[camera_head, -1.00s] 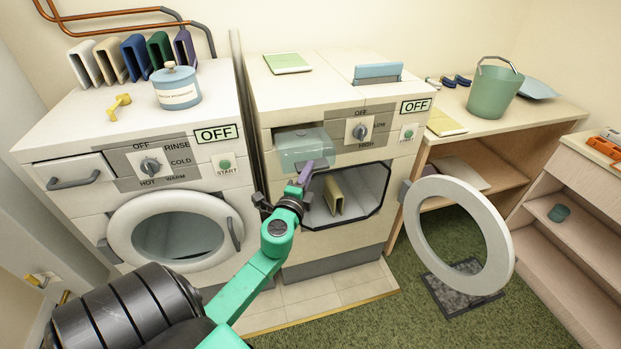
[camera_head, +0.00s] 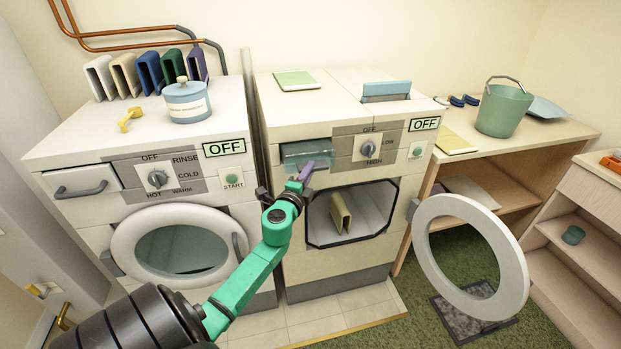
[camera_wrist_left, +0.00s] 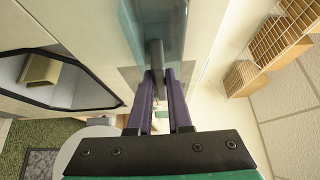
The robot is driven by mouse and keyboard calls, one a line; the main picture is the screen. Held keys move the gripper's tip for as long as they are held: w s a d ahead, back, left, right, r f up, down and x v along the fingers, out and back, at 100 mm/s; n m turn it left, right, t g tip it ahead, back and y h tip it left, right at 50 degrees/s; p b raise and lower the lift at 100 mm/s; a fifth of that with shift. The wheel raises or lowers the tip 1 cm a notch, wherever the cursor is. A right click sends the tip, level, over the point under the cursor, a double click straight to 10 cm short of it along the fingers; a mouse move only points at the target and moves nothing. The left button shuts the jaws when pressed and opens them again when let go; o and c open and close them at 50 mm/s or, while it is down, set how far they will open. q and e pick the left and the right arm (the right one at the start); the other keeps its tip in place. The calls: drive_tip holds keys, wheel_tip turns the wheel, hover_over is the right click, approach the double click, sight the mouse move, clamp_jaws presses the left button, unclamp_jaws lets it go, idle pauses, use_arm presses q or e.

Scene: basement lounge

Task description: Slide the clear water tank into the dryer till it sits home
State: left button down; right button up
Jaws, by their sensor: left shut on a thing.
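The clear water tank (camera_head: 305,152) is a see-through bluish box at the slot in the upper left of the dryer's (camera_head: 284,216) front. It appears mostly inside the slot, with its front face near the panel; whether it is fully seated I cannot tell. My left gripper (camera_head: 305,172), with purple fingers, is at the tank's front. In the left wrist view the gripper (camera_wrist_left: 160,78) is shut on the tank's dark bar handle (camera_wrist_left: 156,55), and the tank's clear wall (camera_wrist_left: 172,20) shows beyond it. My right gripper is out of view.
The dryer's round door (camera_head: 513,270) hangs open to the right. A beige hollow block (camera_head: 341,213) stands in the dryer's drum opening. The washer (camera_head: 82,218) stands close on the left. A green bucket (camera_head: 503,112) sits on the wooden bench at right.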

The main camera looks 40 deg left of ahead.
sight(303, 160)
use_arm(q)
drive_tip(key=shift+w+a+b, duration=0.4)
drive_tip(key=shift+w+a, duration=0.25)
drive_tip(key=shift+a, duration=0.3)
drive_tip(key=shift+w+a+b, duration=0.35)
drive_tip(key=shift+w+a, duration=0.25)
drive_tip(key=shift+a, duration=0.3)
drive_tip(key=shift+w+a+b, duration=0.4)
drive_tip(key=shift+w+a, duration=0.25)
drive_tip(key=shift+a, duration=0.3)
drive_tip(key=c, duration=0.8)
unclamp_jaws()
drive_tip(key=shift+o, duration=0.2)
drive_tip(key=shift+s+d, duration=0.15)
drive_tip(key=shift+s, duration=0.1)
drive_tip(key=v, duration=1.4)
drive_tip(key=shift+f, duration=0.15)
